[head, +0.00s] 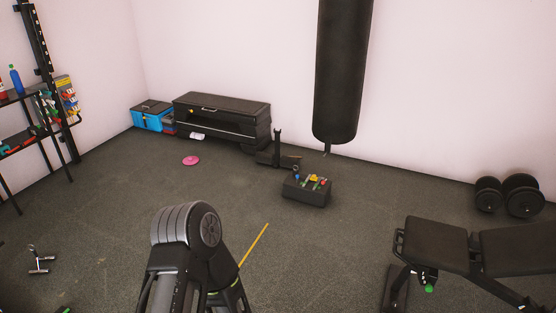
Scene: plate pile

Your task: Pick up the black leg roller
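I cannot clearly make out the black leg roller in the head view. Several small items with red, yellow, blue and green parts (313,180) lie on top of a low black block (306,194) on the floor, too small to tell apart. A small dark item with pale and red parts (40,261) stands on the floor at the left. A thin yellow stick (254,244) lies on the floor near the middle. Neither of my grippers shows; a dark jointed part of my own body rises at the bottom, left of centre, and hides floor behind it.
A rack (38,95) with bottles stands at the left. A black chest (222,113), a blue box (150,116) and a pink disc (191,160) are toward the back. A punching bag (343,70) hangs there. The middle floor is mostly clear.

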